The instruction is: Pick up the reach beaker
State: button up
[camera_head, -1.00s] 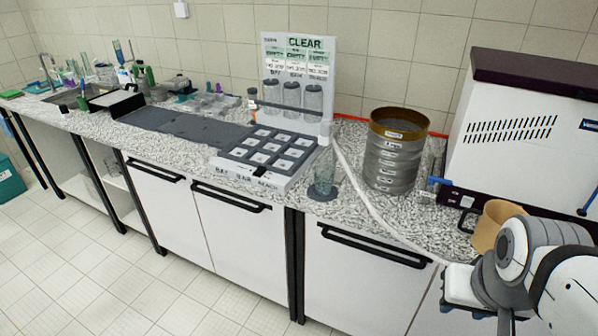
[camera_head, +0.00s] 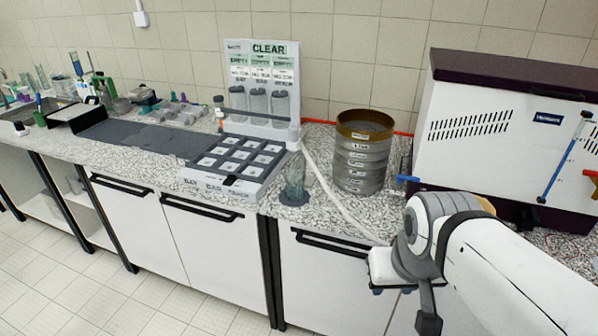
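A clear glass beaker (camera_head: 295,186) stands upright on a dark round pad (camera_head: 294,200) near the front edge of the counter. Only bluish tips show under a white housing. Whether they are open or shut does not show.
A sieve stack (camera_head: 363,152) stands right of the beaker, with a pale hose (camera_head: 325,185) running between them. A tray with square pockets (camera_head: 238,161) and a "CLEAR" board (camera_head: 262,85) with clear containers are to the left. A large white machine (camera_head: 505,130) stands at right.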

aim_at(294, 178)
jog(key=i, duration=0.95)
